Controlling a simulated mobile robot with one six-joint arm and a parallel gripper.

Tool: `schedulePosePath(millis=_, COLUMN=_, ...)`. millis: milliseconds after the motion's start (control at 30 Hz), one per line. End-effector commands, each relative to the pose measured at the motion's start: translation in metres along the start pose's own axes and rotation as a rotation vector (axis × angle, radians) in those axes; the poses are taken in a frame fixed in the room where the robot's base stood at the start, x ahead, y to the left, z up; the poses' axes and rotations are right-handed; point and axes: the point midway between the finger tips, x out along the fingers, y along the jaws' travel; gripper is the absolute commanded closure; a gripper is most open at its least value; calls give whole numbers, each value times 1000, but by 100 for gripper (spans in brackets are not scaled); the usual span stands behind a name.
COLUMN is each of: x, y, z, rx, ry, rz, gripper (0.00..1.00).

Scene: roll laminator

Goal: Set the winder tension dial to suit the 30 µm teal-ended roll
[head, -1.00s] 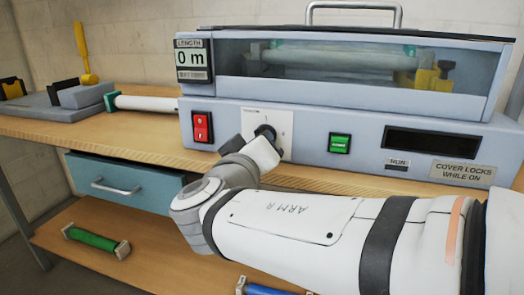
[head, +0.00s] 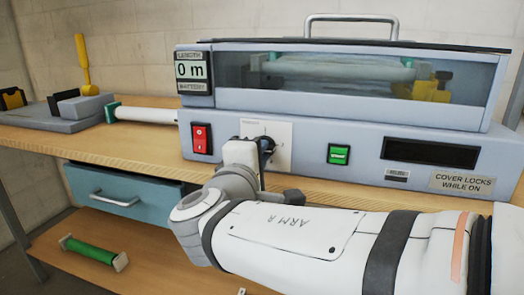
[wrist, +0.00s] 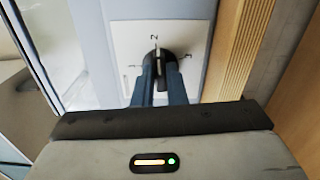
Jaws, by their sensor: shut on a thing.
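The dark winder tension dial (head: 269,144) is on a white plate (head: 284,128) on the laminator's front; the plate also shows in the wrist view (wrist: 125,45). My gripper (head: 262,152) is at the dial. In the wrist view, my gripper's two blue fingers (wrist: 161,72) are shut on the dial knob (wrist: 157,56). A "2" shows above the knob, with small marks to its left and right; the pointer's setting is not clear. A white roll with a teal end (head: 150,114) lies left of the laminator. A teal-ended roll (head: 345,68) shows dimly behind the clear cover.
The red switch (head: 202,138) is left of the dial plate and a green button (head: 339,154) is right of it. A half-open blue drawer (head: 125,192) and a green roll (head: 92,250) are below the bench.

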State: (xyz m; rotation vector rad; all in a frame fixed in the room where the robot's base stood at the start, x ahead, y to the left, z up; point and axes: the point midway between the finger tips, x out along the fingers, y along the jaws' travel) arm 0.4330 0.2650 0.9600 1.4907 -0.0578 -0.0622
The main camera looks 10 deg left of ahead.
Motion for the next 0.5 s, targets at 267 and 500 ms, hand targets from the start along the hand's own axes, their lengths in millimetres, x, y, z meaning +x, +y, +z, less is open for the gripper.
schedulePosePath(millis=267, x=0, y=3, z=0, rx=-264, ry=0, rz=-2, gripper=100)
schedulePosePath(millis=500, x=0, y=4, z=0, rx=-492, ry=0, rz=-2, gripper=100)
